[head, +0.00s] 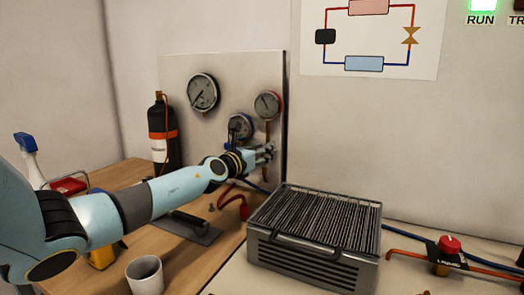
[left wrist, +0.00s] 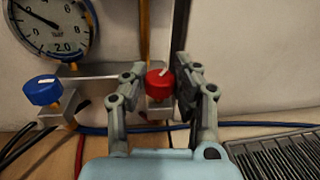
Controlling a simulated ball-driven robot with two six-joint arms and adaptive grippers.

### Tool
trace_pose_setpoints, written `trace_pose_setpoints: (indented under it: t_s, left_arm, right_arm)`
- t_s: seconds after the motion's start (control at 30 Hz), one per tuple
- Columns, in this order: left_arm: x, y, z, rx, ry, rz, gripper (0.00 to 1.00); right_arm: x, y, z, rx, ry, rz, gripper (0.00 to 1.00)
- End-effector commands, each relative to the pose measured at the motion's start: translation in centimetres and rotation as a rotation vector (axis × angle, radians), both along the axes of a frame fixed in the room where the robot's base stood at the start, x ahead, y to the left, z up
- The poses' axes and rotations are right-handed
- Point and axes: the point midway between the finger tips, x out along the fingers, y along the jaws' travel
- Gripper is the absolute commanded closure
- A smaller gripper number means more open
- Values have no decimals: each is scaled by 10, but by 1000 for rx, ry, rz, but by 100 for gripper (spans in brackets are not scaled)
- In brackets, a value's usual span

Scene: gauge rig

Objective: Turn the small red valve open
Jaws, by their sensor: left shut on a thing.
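The small red valve (left wrist: 160,83) has a round red knob with a pale pointer mark, on a metal block below the gauge panel. My left gripper (left wrist: 160,78) has a finger on each side of this knob and is shut on it. In the head view my left gripper (head: 266,155) reaches the panel's lower right, and its fingers hide the knob there. A blue knob (left wrist: 43,90) sits on the block to the left. My right gripper is not in view.
Gauges (head: 202,92) hang on the panel. A finned metal unit (head: 315,238) stands right of the arm. Another red knob (head: 448,244) sits on a pipe at far right. A grey cup (head: 145,274) and black bottle (head: 162,135) stand on the wooden table.

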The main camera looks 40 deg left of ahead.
Motion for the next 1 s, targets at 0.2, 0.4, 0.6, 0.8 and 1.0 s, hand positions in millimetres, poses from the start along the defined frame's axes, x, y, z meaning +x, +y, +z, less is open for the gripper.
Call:
trace_pose_setpoints:
  t_s: [0.2,0.4,0.6,0.8,1.0]
  left_arm:
    - [0,-1,2,-2,1,18,100]
    - [0,-2,4,-3,2,75,100]
    - [1,-4,5,-5,3,172,100]
    - [2,-6,3,-6,3,322,100]
    - [3,-7,0,-3,1,461,100]
  right_arm:
    - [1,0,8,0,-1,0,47]
    - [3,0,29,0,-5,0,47]
    - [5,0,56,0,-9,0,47]
    - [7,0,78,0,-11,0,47]
    - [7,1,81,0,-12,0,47]
